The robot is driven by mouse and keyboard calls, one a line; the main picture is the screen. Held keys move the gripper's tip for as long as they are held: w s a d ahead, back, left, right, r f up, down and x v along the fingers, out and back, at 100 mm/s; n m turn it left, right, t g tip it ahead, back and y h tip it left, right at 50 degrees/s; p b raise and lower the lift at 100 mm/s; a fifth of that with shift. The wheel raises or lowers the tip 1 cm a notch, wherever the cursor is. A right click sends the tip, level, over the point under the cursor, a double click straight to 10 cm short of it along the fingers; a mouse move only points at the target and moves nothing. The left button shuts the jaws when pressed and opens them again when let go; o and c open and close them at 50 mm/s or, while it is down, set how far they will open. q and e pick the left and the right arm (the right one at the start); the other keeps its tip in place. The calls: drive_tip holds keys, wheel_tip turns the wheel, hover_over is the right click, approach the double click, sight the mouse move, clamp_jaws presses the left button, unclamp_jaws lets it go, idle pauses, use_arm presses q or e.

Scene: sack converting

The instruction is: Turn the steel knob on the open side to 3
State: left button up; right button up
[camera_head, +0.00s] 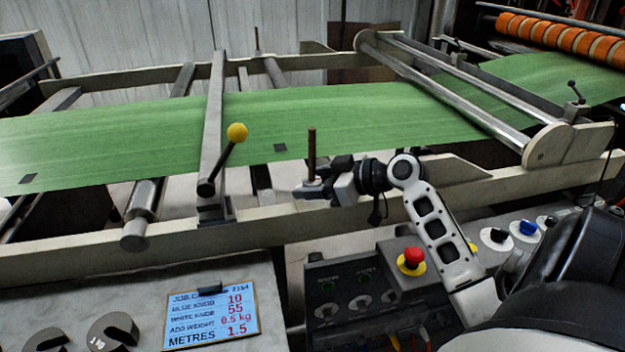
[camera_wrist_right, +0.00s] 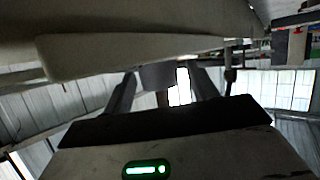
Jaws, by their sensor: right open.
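My right gripper (camera_head: 308,190) is open at the near rail of the machine frame, its fingers pointing left. In the right wrist view my right gripper (camera_wrist_right: 162,84) has its fingers apart, with a grey rounded piece (camera_wrist_right: 157,73) between or just beyond them. This may be the steel knob; I cannot tell for sure, and its scale does not show. In the head view an upright brown rod (camera_head: 311,148) rises at the fingertips. Whether the fingers touch anything is unclear. My left gripper is out of view.
Green web (camera_head: 380,115) runs across the rollers. A yellow-balled lever (camera_head: 236,133) stands left of the gripper. The control panel (camera_head: 345,275) has a red stop button (camera_head: 411,258); a black knob (camera_head: 496,236) and a blue knob (camera_head: 527,227) lie right. A job card (camera_head: 211,315) lists settings.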

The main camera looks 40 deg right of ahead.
drive_tip(key=shift+w, duration=0.2)
drive_tip(key=shift+c, duration=0.4)
drive_tip(key=c, duration=0.9)
